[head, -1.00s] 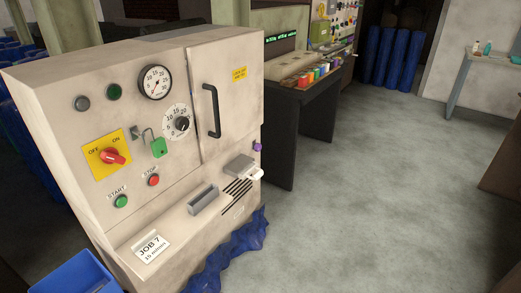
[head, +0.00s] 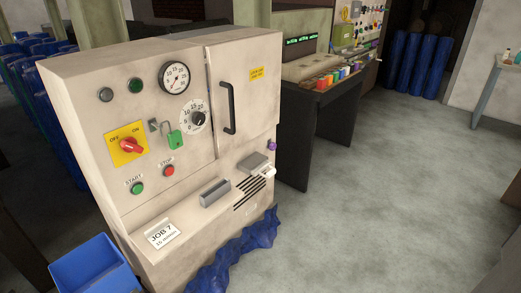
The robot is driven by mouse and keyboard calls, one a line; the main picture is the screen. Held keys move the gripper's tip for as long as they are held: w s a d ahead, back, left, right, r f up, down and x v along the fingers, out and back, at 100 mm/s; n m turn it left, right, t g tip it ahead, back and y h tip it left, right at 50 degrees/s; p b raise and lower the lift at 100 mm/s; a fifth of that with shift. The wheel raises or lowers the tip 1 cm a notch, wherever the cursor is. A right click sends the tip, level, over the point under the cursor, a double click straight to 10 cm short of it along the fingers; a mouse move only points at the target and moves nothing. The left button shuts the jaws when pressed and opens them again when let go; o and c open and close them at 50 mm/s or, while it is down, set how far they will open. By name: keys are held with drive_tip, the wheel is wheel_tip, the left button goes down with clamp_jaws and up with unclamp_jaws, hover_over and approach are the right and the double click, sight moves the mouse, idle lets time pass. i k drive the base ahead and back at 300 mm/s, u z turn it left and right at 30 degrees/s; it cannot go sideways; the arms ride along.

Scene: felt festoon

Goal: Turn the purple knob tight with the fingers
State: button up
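The purple knob (head: 272,145) is small and sits on the right side edge of the beige machine (head: 85,75), to the right of the door's lower corner. Only a small part of it shows, so I cannot tell how tight it is. My gripper is not in view.
The machine front carries a red switch (head: 131,146), a green padlock (head: 176,139), a door handle (head: 227,107) and a grey tray (head: 215,192). A blue bin (head: 95,270) and blue cloth (head: 235,250) lie low in front. A dark bench (head: 300,130) stands behind right. Grey floor (head: 370,190) at right is clear.

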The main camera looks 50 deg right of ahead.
sight(272, 145)
drive_tip(key=z, duration=0.3)
drive_tip(key=k, duration=0.15)
drive_tip(key=u, duration=2.05)
drive_tip(key=k, duration=1.55)
drive_tip(key=z, duration=3.15)
drive_tip(key=i, duration=0.1)
drive_tip(key=u, duration=1.55)
